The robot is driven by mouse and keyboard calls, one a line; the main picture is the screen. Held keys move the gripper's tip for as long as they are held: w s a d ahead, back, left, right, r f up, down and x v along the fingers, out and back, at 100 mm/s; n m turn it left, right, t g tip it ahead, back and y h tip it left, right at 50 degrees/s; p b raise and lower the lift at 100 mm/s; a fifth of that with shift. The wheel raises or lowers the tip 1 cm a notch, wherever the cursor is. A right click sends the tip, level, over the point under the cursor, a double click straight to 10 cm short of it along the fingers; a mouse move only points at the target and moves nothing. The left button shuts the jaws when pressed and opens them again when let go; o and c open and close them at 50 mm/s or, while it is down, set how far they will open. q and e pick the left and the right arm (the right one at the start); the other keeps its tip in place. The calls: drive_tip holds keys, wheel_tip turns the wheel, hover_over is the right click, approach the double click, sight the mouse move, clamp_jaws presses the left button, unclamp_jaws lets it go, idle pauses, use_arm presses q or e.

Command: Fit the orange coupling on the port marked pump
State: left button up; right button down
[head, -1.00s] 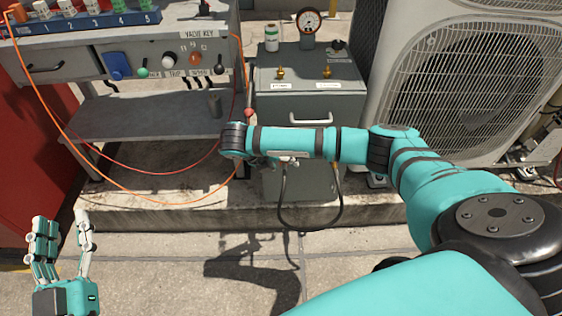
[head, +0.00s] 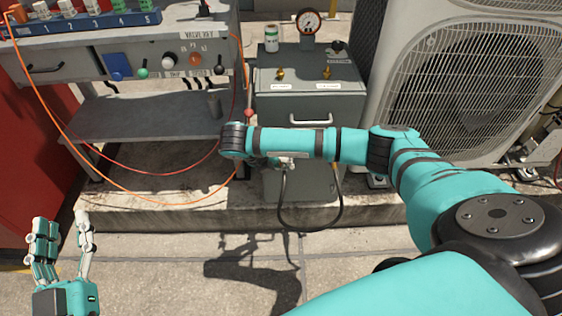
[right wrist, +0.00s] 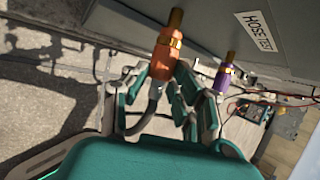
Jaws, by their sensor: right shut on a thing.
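The orange coupling (right wrist: 165,54) shows in the right wrist view, with a brass band and a brass end. My right gripper (right wrist: 158,82) is shut around its lower body, and a dark hose leaves below. I cannot tell whether the brass end is part of the coupling or a post. In the head view my right gripper (head: 286,162) is partly hidden by my forearm, low before the grey cabinet (head: 350,108). Two brass ports, left (head: 281,73) and right (head: 327,72), stand on the cabinet top; their labels are unreadable. My left gripper (head: 63,245) is open and empty.
A purple coupling (right wrist: 222,80) sits beside the orange one, near a "HOSE REST" label (right wrist: 258,31). A gauge (head: 309,22) and a small canister (head: 271,38) stand behind the ports. A bench (head: 130,115) is left, a condenser (head: 460,80) right.

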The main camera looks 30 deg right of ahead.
use_arm(q)
drive_tip(key=shift+w+f, duration=0.1)
drive_tip(key=shift+f, duration=0.15)
use_arm(e)
drive_tip(key=shift+s, duration=0.1)
use_arm(q)
drive_tip(key=shift+f+g, duration=0.2)
drive_tip(key=shift+g, duration=0.1)
use_arm(e)
drive_tip(key=shift+s+a, duration=0.1)
drive_tip(key=shift+a, duration=0.05)
drive_tip(key=shift+s+a+p, duration=0.25)
drive_tip(key=shift+s+p, duration=0.2)
drive_tip(key=shift+s+a, duration=0.2)
drive_tip(key=shift+s, duration=0.15)
use_arm(q)
wheel_tip(320, 180, down, 10)
drive_tip(key=s+a+g+y+p, duration=0.1)
drive_tip(key=s+a+g+y, duration=0.1)
drive_tip(key=g, duration=0.4)
drive_tip(key=shift+s+f+p, duration=0.15)
drive_tip(key=shift+p, duration=0.2)
use_arm(e)
drive_tip(key=shift+s+a, duration=0.35)
drive_tip(key=shift+s, duration=0.2)
drive_tip(key=shift+s+a, duration=0.3)
drive_tip(key=shift+s, duration=0.2)
